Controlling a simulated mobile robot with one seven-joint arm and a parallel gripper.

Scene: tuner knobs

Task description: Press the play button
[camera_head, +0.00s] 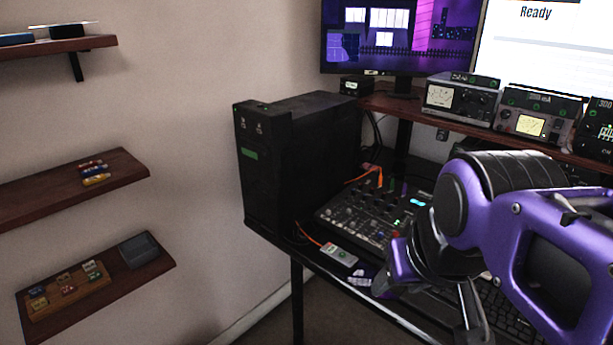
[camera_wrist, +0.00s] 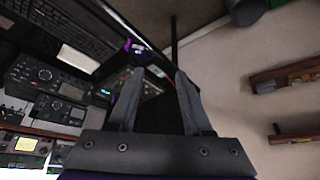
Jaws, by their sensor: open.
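My gripper (camera_wrist: 158,72) is open and empty in the wrist view, its two grey fingers spread apart. A black mixer-like console (camera_head: 375,212) with knobs and a lit cyan display lies on the desk, partly behind my arm. A small pale device (camera_head: 339,254) with an orange cable lies at the desk's front edge. I cannot tell which control is the play button.
A black computer tower (camera_head: 310,150) stands left of the console. Radio-like units with dials (camera_head: 461,101) line the raised shelf below two monitors (camera_head: 397,38). A keyboard (camera_head: 497,305) is partly hidden by my arm. Wall shelves (camera_head: 75,190) hold small items at left.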

